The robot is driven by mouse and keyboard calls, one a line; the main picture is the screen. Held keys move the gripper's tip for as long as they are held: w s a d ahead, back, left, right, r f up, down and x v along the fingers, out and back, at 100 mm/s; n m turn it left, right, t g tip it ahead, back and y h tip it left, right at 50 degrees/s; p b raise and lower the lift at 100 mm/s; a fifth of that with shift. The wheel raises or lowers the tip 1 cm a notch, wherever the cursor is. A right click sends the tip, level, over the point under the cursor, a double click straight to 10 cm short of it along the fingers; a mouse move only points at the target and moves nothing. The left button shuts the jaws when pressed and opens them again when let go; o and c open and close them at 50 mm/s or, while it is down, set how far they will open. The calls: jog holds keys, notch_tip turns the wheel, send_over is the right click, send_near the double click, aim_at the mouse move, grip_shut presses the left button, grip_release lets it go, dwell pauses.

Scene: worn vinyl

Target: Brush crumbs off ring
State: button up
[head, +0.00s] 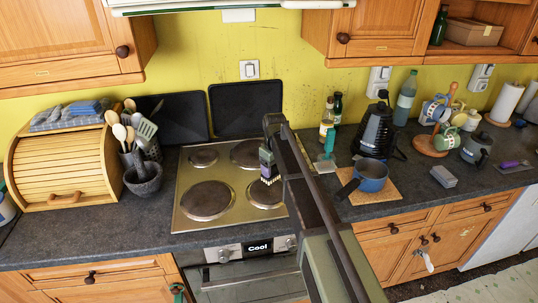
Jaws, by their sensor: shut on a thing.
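The hob (183,218) is a steel plate with several dark round rings. My arm reaches across its right side, and my gripper (267,160) points down there. It is shut on a small brush (272,180) whose pale bristles hang below it. The brush is over the rear edge of the front right ring (262,197); I cannot tell whether the bristles touch it. The rear right ring (243,152) is partly behind my arm. The front left ring (208,201) and rear left ring (204,158) are clear. Crumbs are too small to make out.
A blue saucepan (370,177) stands on a cork mat (385,192) right of the hob, with a black kettle (374,135) behind. A mortar (143,183) and utensil pot (150,150) stand left. Dark panels (246,108) lean behind. Open counter lies at the front right.

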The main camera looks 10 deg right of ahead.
aim_at(275, 174)
jog(key=shift+s+f+p, duration=0.15)
jog(key=shift+s+p, duration=0.2)
jog(key=shift+s, duration=0.25)
notch_tip(275, 174, down, 5)
jog(key=b, duration=0.5)
jog(key=shift+w, duration=0.1)
jog(key=shift+w, duration=1.95)
jog(key=shift+f+b, duration=0.85)
